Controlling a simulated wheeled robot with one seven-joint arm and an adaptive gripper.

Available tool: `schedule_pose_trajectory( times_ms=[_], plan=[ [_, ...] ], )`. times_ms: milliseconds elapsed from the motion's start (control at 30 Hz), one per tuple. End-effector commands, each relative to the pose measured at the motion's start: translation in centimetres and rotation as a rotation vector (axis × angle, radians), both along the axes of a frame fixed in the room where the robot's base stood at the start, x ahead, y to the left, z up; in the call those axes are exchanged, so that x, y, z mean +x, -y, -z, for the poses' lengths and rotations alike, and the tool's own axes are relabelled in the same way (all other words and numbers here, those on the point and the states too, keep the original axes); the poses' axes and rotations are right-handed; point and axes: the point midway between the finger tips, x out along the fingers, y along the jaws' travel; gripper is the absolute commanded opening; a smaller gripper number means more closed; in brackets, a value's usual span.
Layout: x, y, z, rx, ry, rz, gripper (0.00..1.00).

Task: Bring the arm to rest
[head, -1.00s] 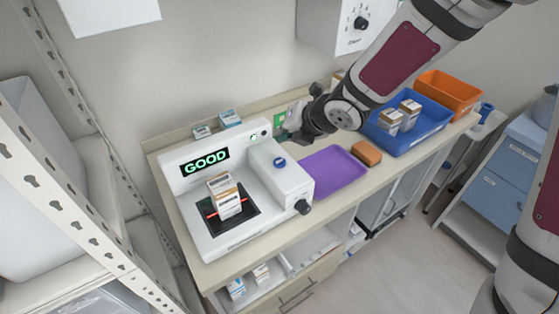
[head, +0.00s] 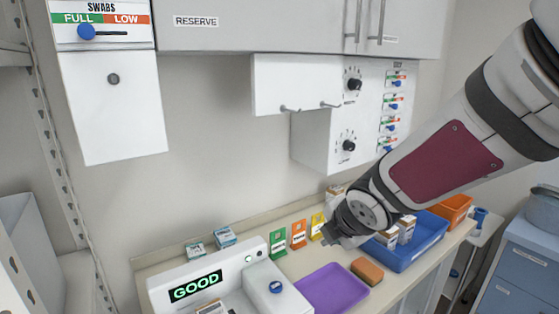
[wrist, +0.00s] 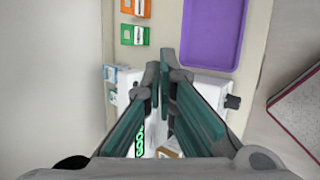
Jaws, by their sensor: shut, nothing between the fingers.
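My gripper (head: 338,240) is at the end of my raised, bent arm, above the back of the counter. In the head view it appears just right of the yellow card (head: 317,226) and above the purple tray (head: 333,289). In the wrist view its fingers (wrist: 164,70) are shut with nothing between them. They point across the white machine (wrist: 212,86) toward the purple tray (wrist: 214,32). I see no contact with anything, though the exact height is hard to tell.
The white machine (head: 220,274) with a lit GOOD display stands at the left. Green (head: 278,243) and orange (head: 298,234) cards stand along the wall. A brown block (head: 367,270), a blue tray (head: 428,240) with boxes and an orange bin (head: 452,209) are at the right. Cabinets (head: 290,28) hang above.

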Motion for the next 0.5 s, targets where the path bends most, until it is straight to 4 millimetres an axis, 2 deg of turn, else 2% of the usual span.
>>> schedule_pose_trajectory(
  times_ms=[33, 233, 400, 500],
  plan=[
    [-1.1, 1.5, -1.7, 0.049, -0.001, 0.129, 0.00],
    [-7.2, 6.3, -5.9, 0.335, -0.037, 0.680, 0.00],
    [-13.5, 8.5, -8.1, 0.631, -0.073, 1.121, 0.00],
    [-17.2, 8.9, -8.8, 0.807, -0.108, 1.349, 0.00]
  ],
)
